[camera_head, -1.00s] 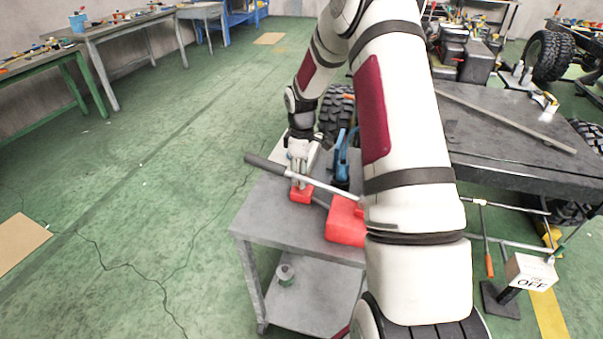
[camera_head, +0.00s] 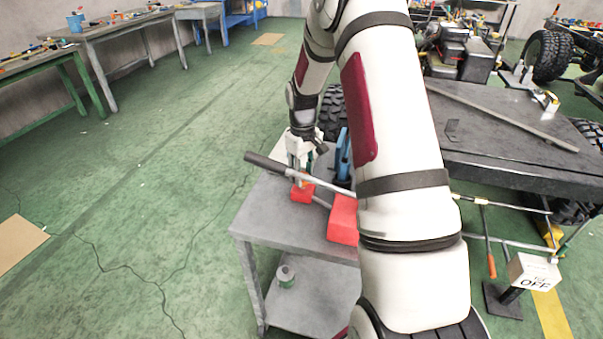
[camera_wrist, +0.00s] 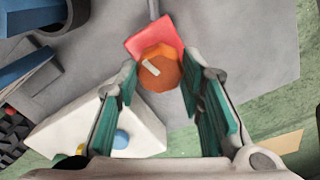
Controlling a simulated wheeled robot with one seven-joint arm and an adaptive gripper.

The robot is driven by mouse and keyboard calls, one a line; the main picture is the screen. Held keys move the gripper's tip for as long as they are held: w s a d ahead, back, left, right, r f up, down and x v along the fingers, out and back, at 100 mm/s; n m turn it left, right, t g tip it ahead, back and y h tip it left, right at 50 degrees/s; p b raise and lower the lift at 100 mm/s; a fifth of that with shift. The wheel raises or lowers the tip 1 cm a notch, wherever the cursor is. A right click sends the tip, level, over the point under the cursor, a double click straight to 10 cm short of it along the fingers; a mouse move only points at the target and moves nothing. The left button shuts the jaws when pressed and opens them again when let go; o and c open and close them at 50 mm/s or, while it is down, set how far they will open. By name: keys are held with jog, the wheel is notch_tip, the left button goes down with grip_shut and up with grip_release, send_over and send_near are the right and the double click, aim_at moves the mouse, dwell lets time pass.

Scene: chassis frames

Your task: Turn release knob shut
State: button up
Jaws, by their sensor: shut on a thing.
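The release knob (camera_wrist: 160,70) is an orange, many-sided knob with a short white mark on its top, slanted in the wrist view. It sits by a small red block (camera_wrist: 152,35), which also shows on the grey cart in the head view (camera_head: 302,194). My gripper (camera_wrist: 160,76) points down at the knob, its green-padded fingers on opposite sides of it and closed on it. In the head view my gripper (camera_head: 299,176) stands over the small red block, and the knob is mostly hidden there.
A silver lever with a dark grip (camera_head: 266,162) crosses close in front of my gripper. A larger red block (camera_head: 342,222) and a blue part (camera_head: 343,160) are to the right. The grey cart (camera_head: 275,226) has bare top at its front left. A white piece (camera_wrist: 105,125) lies beside my fingers.

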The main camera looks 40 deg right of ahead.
jog(key=shift+m+b, duration=0.35)
jog(key=shift+m, duration=0.95)
jog(key=o, duration=1.2)
jog(key=shift+c, duration=0.2)
notch_tip(320, 180, up, 12)
